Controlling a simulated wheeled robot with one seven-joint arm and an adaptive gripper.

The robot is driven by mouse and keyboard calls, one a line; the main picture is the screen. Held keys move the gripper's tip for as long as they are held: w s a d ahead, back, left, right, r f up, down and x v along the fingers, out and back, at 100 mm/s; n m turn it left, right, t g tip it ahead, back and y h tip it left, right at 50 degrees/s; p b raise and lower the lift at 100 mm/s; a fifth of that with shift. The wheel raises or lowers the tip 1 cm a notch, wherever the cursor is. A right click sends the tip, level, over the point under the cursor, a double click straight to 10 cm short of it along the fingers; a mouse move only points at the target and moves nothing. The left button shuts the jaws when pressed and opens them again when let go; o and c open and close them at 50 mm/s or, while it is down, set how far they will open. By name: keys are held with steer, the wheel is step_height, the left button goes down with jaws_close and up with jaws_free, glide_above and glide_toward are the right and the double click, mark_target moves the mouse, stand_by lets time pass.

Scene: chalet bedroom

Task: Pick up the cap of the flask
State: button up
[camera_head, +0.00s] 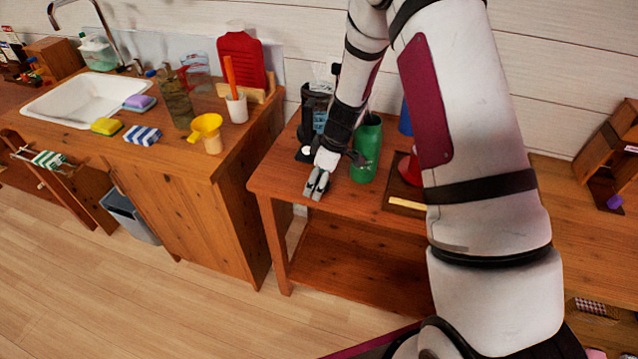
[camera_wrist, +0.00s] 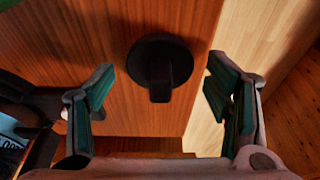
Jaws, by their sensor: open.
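The cap is a round black piece with a raised tab (camera_wrist: 160,62) and lies on the wooden table in the wrist view. My gripper (camera_wrist: 160,92) is open and empty, with one finger to the left of the cap and one to the right, and neither touches it. In the head view my gripper (camera_head: 317,185) points down over the front left part of the table. The cap cannot be made out there. The green flask (camera_head: 367,150) stands upright with its top uncovered, just right of my gripper.
The small wooden table (camera_head: 340,235) ends close to the cap, with the floor beyond. A black appliance (camera_head: 311,105) stands behind my gripper. A tray (camera_head: 400,211) with a red item is right of the flask. The sink counter (camera_head: 200,158) stands to the left across a gap.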

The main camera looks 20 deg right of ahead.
steer(key=c, duration=1.2)
steer(key=shift+o, duration=0.2)
steer(key=shift+r, duration=0.1)
